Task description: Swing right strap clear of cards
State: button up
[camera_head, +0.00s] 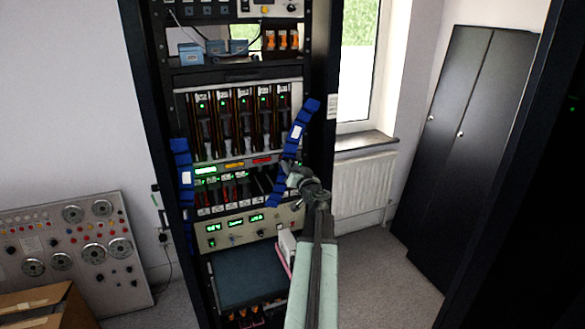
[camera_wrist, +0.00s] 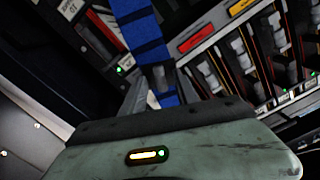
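The right strap (camera_head: 299,128), blue and segmented, runs slantwise along the right side of the rack, its upper end farther right than its lower end. The upper row of cards (camera_head: 240,120) lies just left of it, and its lower part crosses the right end of the lower card row (camera_head: 230,188). My gripper (camera_head: 293,178) is at the strap's lower part. In the wrist view the strap (camera_wrist: 142,32) comes down to the gripper fingers (camera_wrist: 160,92), with blue showing between them. Whether they are shut on it is unclear.
A left blue strap (camera_head: 182,165) hangs at the rack's left side. A lower instrument panel (camera_head: 250,228) has green displays. A radiator (camera_head: 362,188) and black cabinet (camera_head: 455,150) stand to the right, with open floor before them. A dial panel (camera_head: 75,245) stands left.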

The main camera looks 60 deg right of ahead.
grip_shut()
dwell(1.3)
